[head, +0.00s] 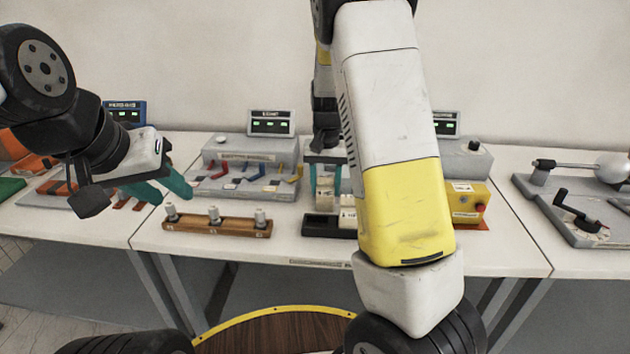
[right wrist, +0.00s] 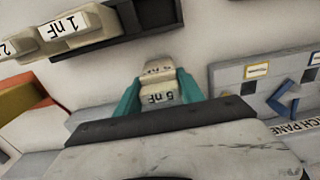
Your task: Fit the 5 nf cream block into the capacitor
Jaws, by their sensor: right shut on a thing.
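My right gripper (head: 325,184) is shut on the cream 5 nf block (right wrist: 158,95), which sits between its teal fingers in the right wrist view. The label "5 nF" faces that camera. In the head view the held block (head: 325,197) hangs close to the black tray (head: 321,226); I cannot tell whether it touches. Another cream block (head: 347,217) stands at that tray, partly hidden by my right arm. The capacitor cannot be identified with certainty; my arm covers much of that area. My left gripper (head: 173,198) is open and empty at the left.
The right wrist view shows a 1 nF block (right wrist: 70,27) in a dark tray (right wrist: 150,14). A wooden rack (head: 216,226) with several pegs stands at the table front. Behind it is a grey switch panel (head: 250,155). A yellow box (head: 470,203) stands right of my arm.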

